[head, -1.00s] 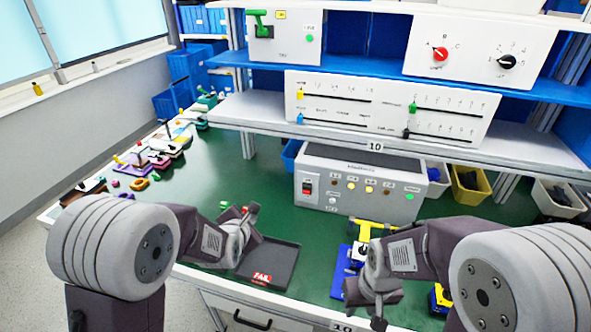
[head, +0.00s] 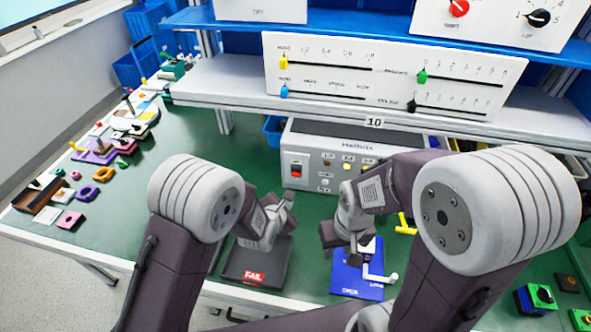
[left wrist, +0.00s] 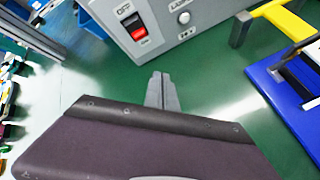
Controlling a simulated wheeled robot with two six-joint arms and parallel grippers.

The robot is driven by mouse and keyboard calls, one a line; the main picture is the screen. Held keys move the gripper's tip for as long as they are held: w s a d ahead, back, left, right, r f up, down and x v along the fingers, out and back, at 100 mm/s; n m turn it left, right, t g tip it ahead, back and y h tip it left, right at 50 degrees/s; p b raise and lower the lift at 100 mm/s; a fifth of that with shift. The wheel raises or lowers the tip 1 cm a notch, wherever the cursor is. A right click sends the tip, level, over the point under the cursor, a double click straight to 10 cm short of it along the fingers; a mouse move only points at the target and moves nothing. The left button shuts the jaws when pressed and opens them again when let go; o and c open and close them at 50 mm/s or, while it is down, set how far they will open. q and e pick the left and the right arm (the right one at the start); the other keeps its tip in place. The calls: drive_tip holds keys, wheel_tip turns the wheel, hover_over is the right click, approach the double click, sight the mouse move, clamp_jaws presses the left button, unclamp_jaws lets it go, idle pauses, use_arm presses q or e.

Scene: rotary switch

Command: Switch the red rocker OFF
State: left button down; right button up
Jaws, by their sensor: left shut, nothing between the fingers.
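The red rocker (head: 296,170) sits in a dark frame at the left of the grey control box's (head: 330,142) front panel. In the left wrist view, the rocker (left wrist: 137,29) is at the top, with its red part below a dark part. My left gripper (head: 288,200) is in front of the box, below the rocker and apart from it. In the left wrist view, its fingertips (left wrist: 160,76) are together and empty. My right gripper (head: 335,240) hangs above the blue board (head: 350,283); its finger opening is not clear.
A black tray marked FAIL (head: 235,268) lies in front of the box, partly behind my left arm. A shelf with a slider panel (head: 390,78) overhangs the box. Small coloured parts lie along the left of the green table (head: 165,185).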

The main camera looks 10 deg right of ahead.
use_arm(q)
drive_tip(key=p, duration=0.1)
approach(297, 174)
drive_tip(key=shift+s+f+x, duration=0.1)
drive_tip(key=shift+f+x, duration=0.05)
drive_tip(key=shift+x, duration=0.65)
drive_tip(key=shift+s+f+x, duration=0.1)
drive_tip(key=shift+x, duration=0.7)
drive_tip(key=shift+s+f+x, duration=0.1)
drive_tip(key=shift+f+x, duration=0.05)
drive_tip(key=shift+x, duration=0.65)
drive_tip(key=shift+a, duration=0.15)
drive_tip(key=shift+w, duration=0.3)
drive_tip(key=shift+r, duration=0.1)
drive_tip(key=shift+w+d+b, duration=0.3)
drive_tip(key=shift+w, duration=0.1)
idle(0.4)
drive_tip(key=shift+s, duration=0.15)
